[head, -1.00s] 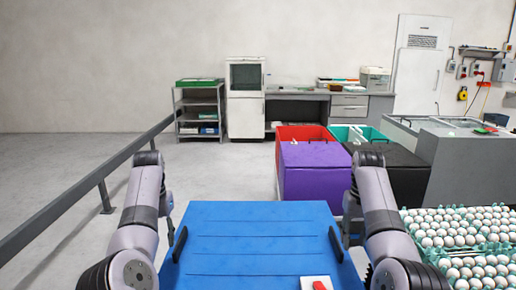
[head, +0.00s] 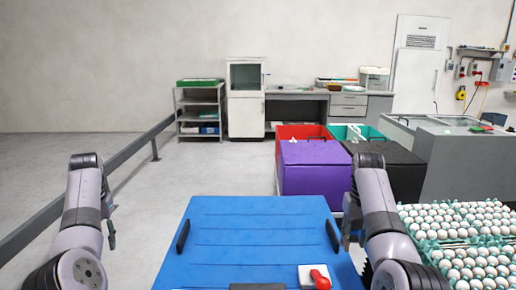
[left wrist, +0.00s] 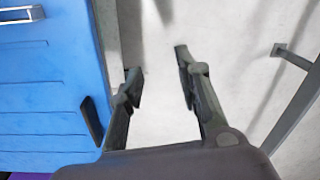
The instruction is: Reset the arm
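My left arm is at the left of the head view, with its small dark left gripper (head: 110,222) hanging left of the blue deck. In the left wrist view my left gripper (left wrist: 157,76) is open, with its two fingers apart and nothing between them. Below it is bare grey floor, and the blue deck's edge is to the left. My right arm is at the right of the head view. The right gripper (head: 346,228) shows in part beside the deck's right edge, partly hidden by the arm, so its opening cannot be told.
Egg trays full of white eggs (head: 455,222) stand at the right, near my right arm. Purple (head: 315,170) and black (head: 395,172) boxes are ahead. A grey rail (head: 130,152) runs along the left. Floor between the rail and boxes is clear.

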